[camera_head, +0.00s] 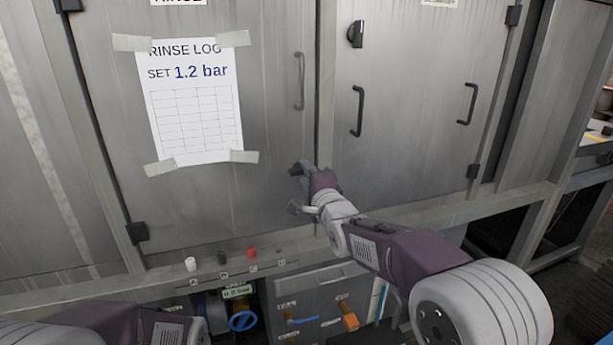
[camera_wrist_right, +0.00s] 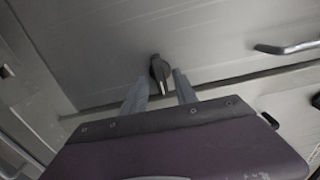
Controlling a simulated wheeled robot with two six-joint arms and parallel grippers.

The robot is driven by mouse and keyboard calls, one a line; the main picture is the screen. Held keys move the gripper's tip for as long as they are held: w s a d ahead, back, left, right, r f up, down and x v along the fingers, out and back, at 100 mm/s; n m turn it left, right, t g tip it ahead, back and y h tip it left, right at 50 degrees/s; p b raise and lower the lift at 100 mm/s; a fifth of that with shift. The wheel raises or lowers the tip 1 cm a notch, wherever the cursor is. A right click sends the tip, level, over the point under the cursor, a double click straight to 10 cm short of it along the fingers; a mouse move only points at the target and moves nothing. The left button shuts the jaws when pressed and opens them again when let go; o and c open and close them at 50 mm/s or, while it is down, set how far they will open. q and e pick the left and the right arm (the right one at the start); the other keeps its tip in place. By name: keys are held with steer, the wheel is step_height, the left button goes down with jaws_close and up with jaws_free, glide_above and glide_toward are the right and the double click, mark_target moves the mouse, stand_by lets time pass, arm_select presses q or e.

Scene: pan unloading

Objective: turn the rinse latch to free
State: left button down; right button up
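The rinse latch (camera_wrist_right: 159,69) is a dark knob on the grey metal door. In the right wrist view it sits at the fingertips, its narrow lower end with a pale mark pointing down and slightly right. My right gripper (camera_wrist_right: 160,82) is open, one finger on each side of the latch, with gaps showing. In the head view my right gripper (camera_head: 297,188) is at the lower right of the left door (camera_head: 270,130), below its bar handle (camera_head: 299,80). There the latch is hard to separate from the gripper. My left gripper is out of view; only part of my left arm shows.
A rinse log sheet (camera_head: 195,115) is taped to the left door. The right door has another dark knob (camera_head: 355,34) and two bar handles. Below are small white, black and red knobs (camera_head: 250,252), a blue valve wheel (camera_head: 243,320) and an orange handle (camera_head: 348,315).

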steer(key=v, duration=0.9)
